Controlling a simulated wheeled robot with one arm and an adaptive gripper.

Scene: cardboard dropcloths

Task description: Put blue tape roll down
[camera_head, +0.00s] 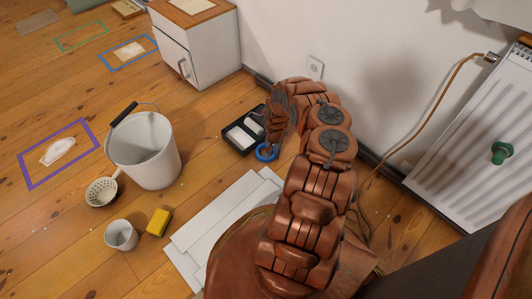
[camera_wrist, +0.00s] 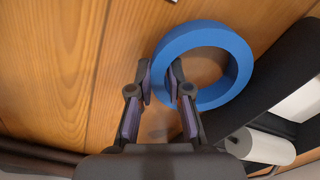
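The blue tape roll (camera_head: 263,157) shows below my gripper (camera_head: 270,143) in the head view, at the right edge of the black tray. In the wrist view the roll (camera_wrist: 242,68) is a large ring right of my gripper (camera_wrist: 161,78). One finger is inside the ring and the other outside, with the ring's near-left wall between them. The fingers look closed on that wall. I cannot tell whether the roll touches the floor. My arm hides part of the area in the head view.
The black tray (camera_head: 229,136) holds a white roller and lies against the roll's side. White sheets (camera_head: 215,225) lie in front. A bucket (camera_head: 145,150), yellow sponge (camera_head: 158,222) and cup (camera_head: 121,235) stand left. A white cabinet (camera_head: 205,50) and wall are behind. Wooden floor is open at left.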

